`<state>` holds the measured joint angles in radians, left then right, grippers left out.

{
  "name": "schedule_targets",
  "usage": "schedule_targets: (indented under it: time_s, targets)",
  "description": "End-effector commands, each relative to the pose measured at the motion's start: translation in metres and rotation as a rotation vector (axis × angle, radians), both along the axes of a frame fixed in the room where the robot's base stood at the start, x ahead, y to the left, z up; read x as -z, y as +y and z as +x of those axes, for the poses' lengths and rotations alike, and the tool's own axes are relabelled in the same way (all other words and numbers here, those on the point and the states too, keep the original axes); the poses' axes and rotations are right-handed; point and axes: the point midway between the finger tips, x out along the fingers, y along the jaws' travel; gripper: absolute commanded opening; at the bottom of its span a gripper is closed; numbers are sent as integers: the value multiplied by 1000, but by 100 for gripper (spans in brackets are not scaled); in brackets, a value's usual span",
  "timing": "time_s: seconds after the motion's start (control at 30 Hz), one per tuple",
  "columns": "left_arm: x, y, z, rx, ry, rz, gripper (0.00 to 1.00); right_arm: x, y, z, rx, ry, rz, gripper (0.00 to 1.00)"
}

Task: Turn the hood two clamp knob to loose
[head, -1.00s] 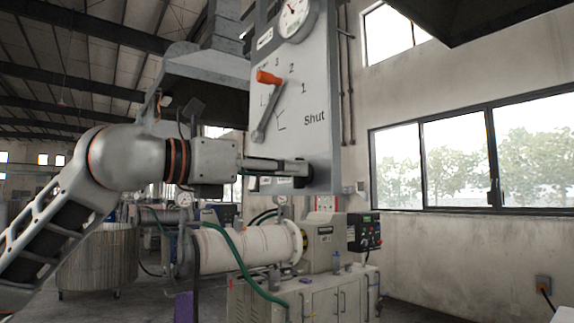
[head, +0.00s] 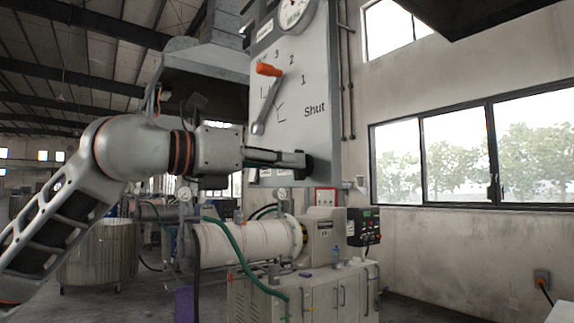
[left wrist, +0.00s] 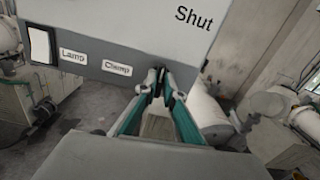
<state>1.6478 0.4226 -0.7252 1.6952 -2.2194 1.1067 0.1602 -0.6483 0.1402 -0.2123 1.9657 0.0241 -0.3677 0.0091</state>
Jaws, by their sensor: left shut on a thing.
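The hood panel (head: 300,70) is a grey plate with a dial and an orange-tipped lever. My left gripper (head: 297,160) comes in from the left at the panel's lower right, shut on the black clamp knob (head: 309,167). The fingers hide part of the knob. In the left wrist view, the two fingertips (left wrist: 161,82) close together at the panel's lower edge, right of the "Clamp" label (left wrist: 117,67); the knob is hard to make out there. A "Lamp" label (left wrist: 73,55) and a white switch (left wrist: 40,45) are farther left. My right gripper is not in view.
A milling machine with a white drum (head: 245,243) and a cabinet (head: 325,290) stands below the panel. A control box (head: 364,226) is at its right. A wire-like round bin (head: 98,252) stands at left. The wall and windows (head: 480,155) are at right.

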Motion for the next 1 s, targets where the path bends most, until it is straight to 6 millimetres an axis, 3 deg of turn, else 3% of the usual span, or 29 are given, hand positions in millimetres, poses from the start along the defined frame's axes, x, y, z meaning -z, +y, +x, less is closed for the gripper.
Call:
schedule_targets:
  time_s: [0.5,1.0]
  targets:
    - [2,2,3,-1,352,-259,0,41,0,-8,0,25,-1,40]
    - [2,3,4,-1,736,-538,0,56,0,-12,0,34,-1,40]
